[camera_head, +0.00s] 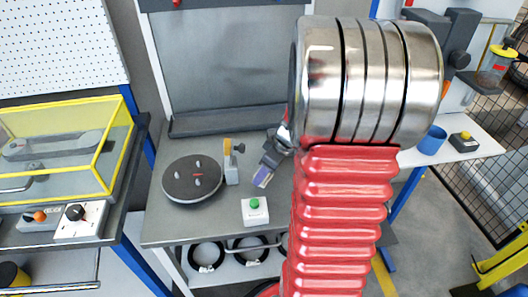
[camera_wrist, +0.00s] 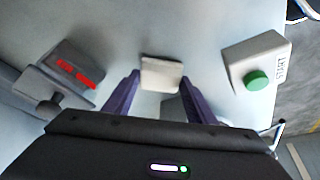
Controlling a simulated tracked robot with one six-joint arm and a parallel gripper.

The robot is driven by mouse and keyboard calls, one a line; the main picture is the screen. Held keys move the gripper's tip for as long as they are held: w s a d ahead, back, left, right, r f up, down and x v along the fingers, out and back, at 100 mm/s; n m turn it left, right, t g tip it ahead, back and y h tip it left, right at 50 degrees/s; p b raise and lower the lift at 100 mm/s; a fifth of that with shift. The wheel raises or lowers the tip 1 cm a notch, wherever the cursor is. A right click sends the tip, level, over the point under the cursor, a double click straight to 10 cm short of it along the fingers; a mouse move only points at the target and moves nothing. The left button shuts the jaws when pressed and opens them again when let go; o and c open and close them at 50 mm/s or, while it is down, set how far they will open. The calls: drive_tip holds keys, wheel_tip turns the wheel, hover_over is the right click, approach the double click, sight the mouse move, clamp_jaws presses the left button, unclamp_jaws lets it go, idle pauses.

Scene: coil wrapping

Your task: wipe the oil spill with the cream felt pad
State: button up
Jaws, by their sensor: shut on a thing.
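My gripper (camera_head: 262,179) is over the grey workbench (camera_head: 225,222), between the post with the orange top and the green-button box. In the wrist view its two purple fingers (camera_wrist: 160,97) are shut on the cream felt pad (camera_wrist: 161,75), which shows as a pale square at the fingertips. I cannot tell whether the pad touches the bench. A small dark grey patch (camera_wrist: 172,108) shows behind the pad between the fingers; I cannot tell whether it is oil or shadow. No clear oil spill shows in the head view, where my arm hides part of the bench.
A green-button box (camera_head: 255,211) stands close on the near side. A grey post (camera_head: 231,167) with a knob and a round dark turntable (camera_head: 192,181) with pegs stand to the left. Black rings (camera_head: 206,257) lie on the shelf below. A yellow-framed case (camera_head: 60,150) is far left.

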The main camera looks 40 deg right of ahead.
drive_tip(key=shift+s+d+r, duration=0.1)
drive_tip(key=shift+r, duration=3.85)
drive_tip(key=shift+s, duration=0.1)
